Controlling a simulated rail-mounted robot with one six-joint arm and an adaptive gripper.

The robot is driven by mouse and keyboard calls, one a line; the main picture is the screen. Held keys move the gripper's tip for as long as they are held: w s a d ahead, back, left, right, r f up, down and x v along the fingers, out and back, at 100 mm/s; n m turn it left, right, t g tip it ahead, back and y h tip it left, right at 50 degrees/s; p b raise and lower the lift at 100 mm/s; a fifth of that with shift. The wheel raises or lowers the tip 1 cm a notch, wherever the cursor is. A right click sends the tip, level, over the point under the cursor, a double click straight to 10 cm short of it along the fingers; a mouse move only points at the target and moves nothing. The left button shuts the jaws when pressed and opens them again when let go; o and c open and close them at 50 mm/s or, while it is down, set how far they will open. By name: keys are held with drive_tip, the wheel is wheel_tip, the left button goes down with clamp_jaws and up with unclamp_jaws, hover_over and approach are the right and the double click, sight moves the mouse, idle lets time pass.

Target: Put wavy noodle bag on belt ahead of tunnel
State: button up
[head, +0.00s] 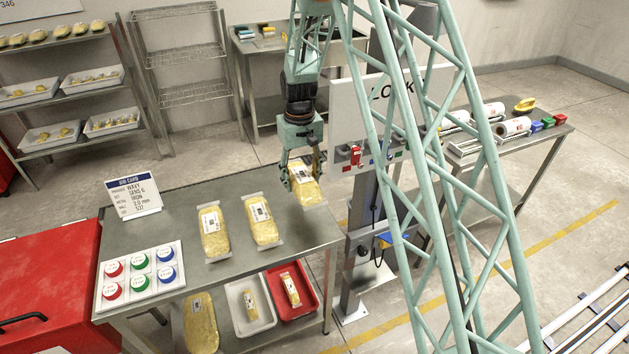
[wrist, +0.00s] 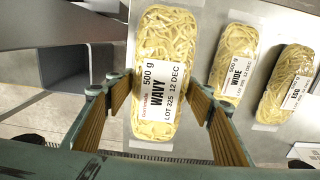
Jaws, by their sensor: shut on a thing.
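The wavy noodle bag (head: 307,192) is a clear pack of yellow noodles with a white label, at the right end of the steel table. In the wrist view the bag (wrist: 163,50) reads "WAVY 500 g" and lies lengthwise between the fingers. My gripper (head: 303,172) is shut on its sides, pointing down; its fingers also show in the wrist view (wrist: 160,97). I cannot tell whether the bag touches the table. The tunnel is not in view. Rails with rollers (head: 592,322) show at the bottom right; I cannot tell whether they belong to the belt.
The wide bag (wrist: 236,62) and egg bag (wrist: 289,82) lie beside it on the table (head: 180,205). A card (head: 134,196) and a board of coloured discs (head: 139,276) are at left. A white tray (head: 237,290) and red tray (head: 309,312) sit below. A signed post (head: 352,265) stands right.

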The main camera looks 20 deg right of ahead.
drive_tip(key=shift+m, duration=0.3)
drive_tip(key=w+d+r+b, duration=0.1)
drive_tip(key=w+r, duration=0.1)
drive_tip(key=w+d+r+b, duration=0.1)
drive_tip(key=w+r, duration=0.1)
drive_tip(key=w, duration=0.1)
drive_tip(key=w+d+r+b, duration=0.1)
drive_tip(key=w, duration=0.2)
drive_tip(key=shift+w+r, duration=0.25)
drive_tip(key=shift+r, duration=0.15)
drive_tip(key=w+d+r+b, duration=0.3)
drive_tip(key=w+d+r, duration=0.1)
drive_tip(key=r, duration=0.5)
drive_tip(key=shift+w+m, duration=0.3)
drive_tip(key=shift+w, duration=0.55)
drive_tip(key=shift+a+r, duration=0.1)
